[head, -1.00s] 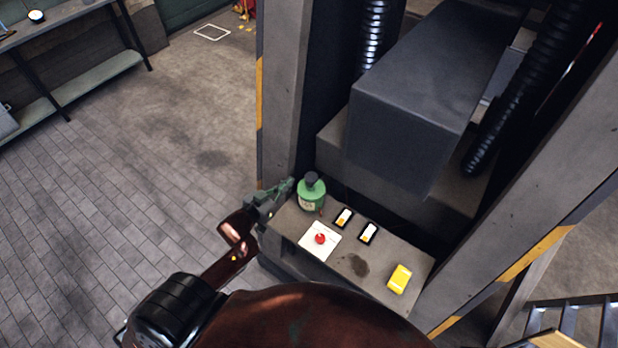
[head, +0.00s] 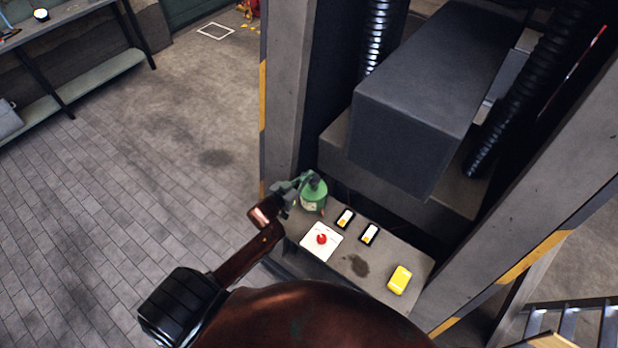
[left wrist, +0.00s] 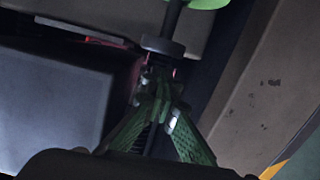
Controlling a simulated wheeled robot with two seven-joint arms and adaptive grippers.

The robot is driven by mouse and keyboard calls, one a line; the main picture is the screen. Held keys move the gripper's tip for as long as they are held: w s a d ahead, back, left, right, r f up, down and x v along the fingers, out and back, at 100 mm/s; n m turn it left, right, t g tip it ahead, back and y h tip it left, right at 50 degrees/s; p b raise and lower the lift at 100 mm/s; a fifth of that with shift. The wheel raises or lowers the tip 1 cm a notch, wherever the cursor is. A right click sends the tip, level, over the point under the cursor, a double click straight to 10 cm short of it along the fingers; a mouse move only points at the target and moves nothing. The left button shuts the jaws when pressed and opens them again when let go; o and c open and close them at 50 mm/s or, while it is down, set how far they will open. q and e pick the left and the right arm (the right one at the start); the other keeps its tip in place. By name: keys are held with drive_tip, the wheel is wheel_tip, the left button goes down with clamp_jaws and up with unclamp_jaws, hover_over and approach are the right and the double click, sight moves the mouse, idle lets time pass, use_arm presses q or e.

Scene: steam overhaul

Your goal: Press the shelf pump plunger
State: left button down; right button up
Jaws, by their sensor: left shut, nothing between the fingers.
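The green pump bottle (head: 313,196) stands upright at the back left corner of the grey shelf (head: 290,222). Its dark plunger (head: 318,184) is on top. My left gripper (head: 307,178) is shut and empty, with its fingertips at the plunger's top left. In the left wrist view the closed fingertips (left wrist: 160,78) sit right by the dark round plunger head (left wrist: 163,46), and a bit of the green bottle (left wrist: 207,3) shows beyond. Whether they touch the plunger I cannot tell. My right gripper is not in view.
A white plate with a red button (head: 321,240), two small switches (head: 345,219) and a yellow box (head: 399,279) are on the same shelf. A grey post (head: 285,100) rises behind the bottle, close to my left gripper. The floor to the left is open.

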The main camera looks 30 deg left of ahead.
use_arm(q)
drive_tip(key=shift+f, duration=0.65)
drive_tip(key=shift+f+b, duration=0.95)
drive_tip(key=shift+f, duration=1)
drive_tip(key=shift+s, duration=0.1)
drive_tip(key=shift+r, duration=0.1)
wheel_tip(320, 180, up, 5)
drive_tip(key=p, duration=0.5)
drive_tip(key=d+b+v, duration=0.1)
drive_tip(key=b+v, duration=0.1)
drive_tip(key=v, duration=0.7)
drive_tip(key=shift+s+a, duration=0.4)
drive_tip(key=shift+a, duration=0.15)
